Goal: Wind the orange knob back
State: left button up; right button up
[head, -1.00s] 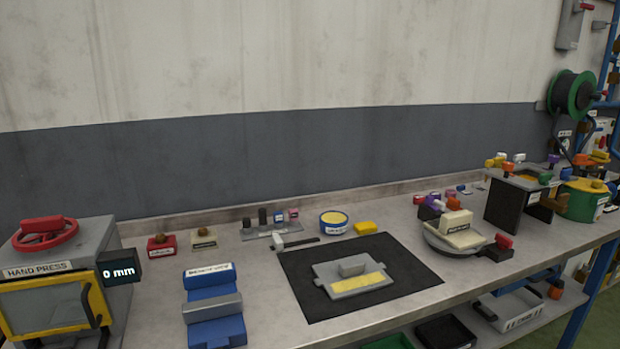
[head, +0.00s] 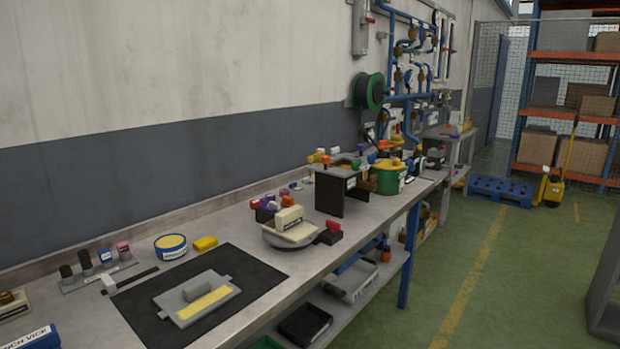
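I cannot tell for sure which piece is the task's orange knob. A small orange piece (head: 325,159) shows at the top of a black stand (head: 329,192) towards the bench's far end. Another orange piece (head: 386,256) shows below the bench top, near the blue leg. Both are too small to make out their shape or setting. Neither of my grippers is in view.
The workbench (head: 225,226) runs along the wall, with a black mat (head: 256,263), a round turntable-like fixture (head: 281,239) and a green-and-yellow drum (head: 387,179). Trays (head: 305,323) sit on its lower shelf. The green floor (head: 500,270) at right is largely clear; a blue pallet (head: 499,191) lies farther back.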

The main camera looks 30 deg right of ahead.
aim_at(326, 160)
jog(key=i+l+u, duration=0.1)
jog(key=l, duration=0.45)
jog(key=i+l+u, duration=0.1)
jog(key=l, duration=0.5)
jog(key=i+l, duration=0.15)
jog(key=l, duration=0.45)
jog(key=i+l+u, duration=0.15)
jog(key=l, duration=0.4)
